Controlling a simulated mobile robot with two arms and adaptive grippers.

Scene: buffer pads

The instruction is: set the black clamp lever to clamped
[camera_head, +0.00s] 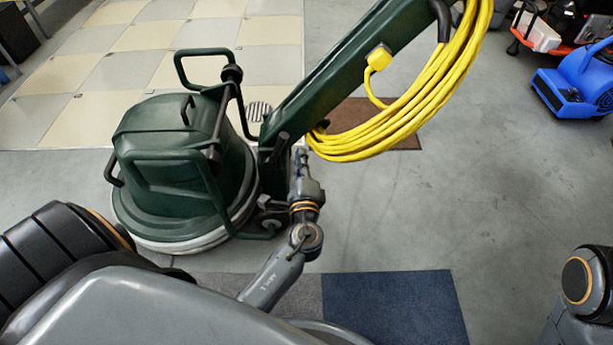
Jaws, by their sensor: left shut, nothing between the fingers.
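A green floor buffer (165,155) stands on the floor, with its green handle shaft (335,65) tilted up to the right. A short black lever (278,148), which looks like the clamp lever, sits at the lower end of the shaft and slants up to the right. My left gripper (299,157) is shut and empty, just right of the lever and close to the base of the shaft. I cannot tell whether it touches the lever. The arm and gripper hide part of the shaft's base. My right gripper is out of view.
A coiled yellow cord (425,110) hangs from the shaft, above and right of my left gripper. A blue blower (575,85) stands at the right. Blue carpet (395,305) lies in front. Grey floor (490,200) at the right is clear.

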